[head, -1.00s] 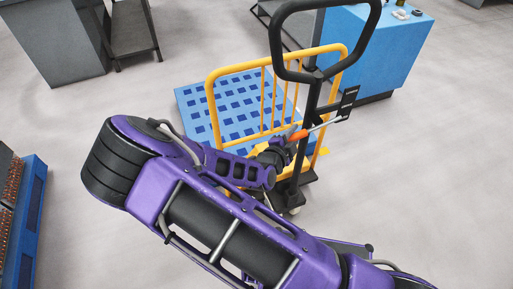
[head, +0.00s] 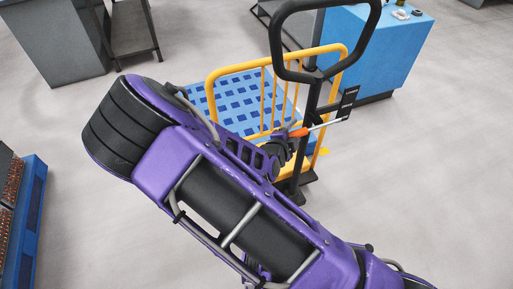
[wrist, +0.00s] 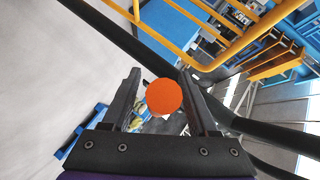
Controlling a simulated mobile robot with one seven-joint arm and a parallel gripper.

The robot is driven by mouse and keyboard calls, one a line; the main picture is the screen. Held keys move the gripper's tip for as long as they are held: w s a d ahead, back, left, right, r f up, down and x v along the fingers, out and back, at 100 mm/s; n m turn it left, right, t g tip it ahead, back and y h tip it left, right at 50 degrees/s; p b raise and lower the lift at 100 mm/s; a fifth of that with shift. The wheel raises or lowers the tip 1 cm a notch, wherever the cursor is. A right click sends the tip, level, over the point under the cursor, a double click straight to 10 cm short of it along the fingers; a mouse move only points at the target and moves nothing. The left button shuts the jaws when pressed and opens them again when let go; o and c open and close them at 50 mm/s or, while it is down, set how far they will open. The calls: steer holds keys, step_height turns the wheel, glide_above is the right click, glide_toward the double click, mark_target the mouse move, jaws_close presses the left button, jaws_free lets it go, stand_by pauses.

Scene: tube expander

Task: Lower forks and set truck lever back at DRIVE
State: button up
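The truck lever is a thin silver rod (head: 324,124) with an orange knob (head: 297,133), on the black mast (head: 309,110) below the large loop handle (head: 276,45). It slants down to the left from a small dark plate (head: 348,102), whose markings are too small to read. My gripper (head: 284,143) is at the knob, partly hidden by my wrist in the head view. In the wrist view, the round orange knob (wrist: 164,97) shows end-on between the two fingers, with small gaps at both sides. The gripper looks open around it. The forks are hidden.
A yellow guard rail (head: 212,95) and a blue pallet (head: 235,90) are behind the mast. A blue cabinet (head: 385,50) stands at the back right. A blue pallet with goods (head: 30,215) is at the left edge. The floor at right is clear.

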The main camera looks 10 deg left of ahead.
steer(key=p+v, duration=0.2)
steer(key=shift+s+r+p, duration=0.15)
steer(key=shift+r+p, duration=0.1)
steer(key=shift+p, duration=0.05)
steer(key=shift+s+a, duration=0.1)
steer(key=shift+s, duration=0.2)
steer(key=shift+v, duration=2)
